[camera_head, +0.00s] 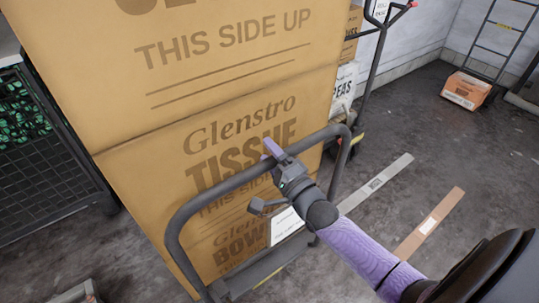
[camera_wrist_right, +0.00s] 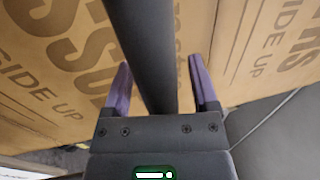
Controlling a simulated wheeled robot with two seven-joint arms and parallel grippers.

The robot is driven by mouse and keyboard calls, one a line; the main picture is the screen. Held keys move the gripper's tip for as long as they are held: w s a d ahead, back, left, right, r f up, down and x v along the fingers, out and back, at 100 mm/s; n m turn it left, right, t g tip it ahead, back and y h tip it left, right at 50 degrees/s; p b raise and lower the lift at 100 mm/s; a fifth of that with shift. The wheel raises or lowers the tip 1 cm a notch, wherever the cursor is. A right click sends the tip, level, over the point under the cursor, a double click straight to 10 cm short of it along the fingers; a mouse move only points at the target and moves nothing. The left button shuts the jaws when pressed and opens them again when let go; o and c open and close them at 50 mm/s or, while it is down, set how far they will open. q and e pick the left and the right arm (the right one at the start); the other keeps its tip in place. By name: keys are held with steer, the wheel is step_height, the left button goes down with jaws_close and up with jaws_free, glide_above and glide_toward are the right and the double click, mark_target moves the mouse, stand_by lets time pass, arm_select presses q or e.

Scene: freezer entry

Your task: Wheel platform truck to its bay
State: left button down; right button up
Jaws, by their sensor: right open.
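The platform truck's dark tubular handle (camera_head: 215,190) rises in front of a tall stack of brown cartons (camera_head: 225,90), some printed "Glenstro Tissue". Part of its dark deck (camera_head: 262,268) shows low in the head view. My right gripper (camera_head: 272,150) is at the top bar of the handle. In the right wrist view the bar (camera_wrist_right: 150,50) runs between my two purple fingers (camera_wrist_right: 158,88), which stand apart with a gap on each side of it. The truck's wheels are hidden. My left gripper is not in view.
A black mesh cage (camera_head: 45,185) with green contents stands at the left. Behind the stack are more boxes (camera_head: 344,85) and another upright handle (camera_head: 375,60). A grey strip (camera_head: 375,184) and a tan strip (camera_head: 430,224) lie on open floor. An orange box (camera_head: 466,90) stands at back right.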

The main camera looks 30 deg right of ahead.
jaws_close()
stand_by(1.4)
